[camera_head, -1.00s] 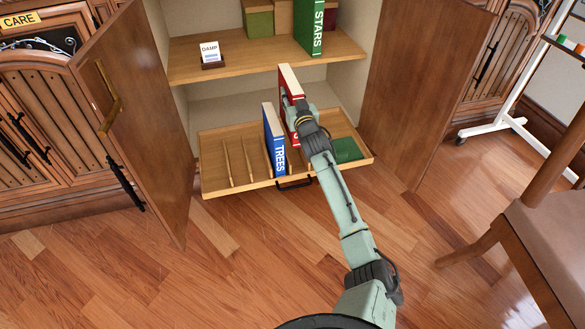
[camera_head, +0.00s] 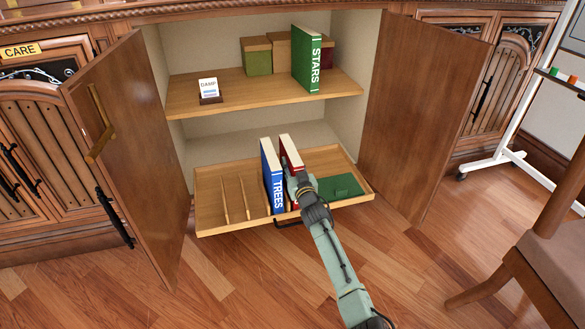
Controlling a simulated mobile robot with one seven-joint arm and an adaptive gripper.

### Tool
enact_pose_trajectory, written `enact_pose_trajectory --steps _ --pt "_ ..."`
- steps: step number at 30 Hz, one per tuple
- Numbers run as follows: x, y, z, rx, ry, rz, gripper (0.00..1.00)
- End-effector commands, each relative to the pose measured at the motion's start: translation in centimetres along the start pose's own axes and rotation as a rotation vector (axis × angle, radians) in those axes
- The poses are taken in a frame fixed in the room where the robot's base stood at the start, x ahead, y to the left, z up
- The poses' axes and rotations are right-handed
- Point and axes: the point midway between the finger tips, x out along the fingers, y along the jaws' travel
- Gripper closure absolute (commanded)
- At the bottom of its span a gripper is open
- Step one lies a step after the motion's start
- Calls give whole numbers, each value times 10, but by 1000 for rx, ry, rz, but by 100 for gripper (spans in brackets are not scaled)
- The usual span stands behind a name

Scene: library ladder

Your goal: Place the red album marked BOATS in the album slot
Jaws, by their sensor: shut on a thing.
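The red album (camera_head: 291,152) stands upright in the pulled-out drawer (camera_head: 211,177), just right of the blue TREES album (camera_head: 272,178). Its spine lettering is mostly hidden by my gripper. My gripper (camera_head: 297,184) is shut on the red album at its front, spine side. Thin wooden dividers (camera_head: 235,195) stand in the left part of the drawer. The slot under the red album is hidden.
A green item (camera_head: 341,187) lies flat in the drawer's right part. On the shelf (camera_head: 240,95) above are a green STARS album (camera_head: 307,60), boxes (camera_head: 257,57) and a DAMP card (camera_head: 208,88). Open doors (camera_head: 130,150) flank the drawer. A chair (camera_head: 540,240) stands at right.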

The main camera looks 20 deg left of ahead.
Motion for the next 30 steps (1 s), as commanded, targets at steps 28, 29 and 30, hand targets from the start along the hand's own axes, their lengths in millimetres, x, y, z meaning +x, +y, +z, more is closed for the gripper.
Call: enact_pose_trajectory --steps 28,29,30 --pt "0 0 2 0 2 0 50" --pt "0 0 2 0 2 0 50" --pt "0 0 0 0 2 0 50"
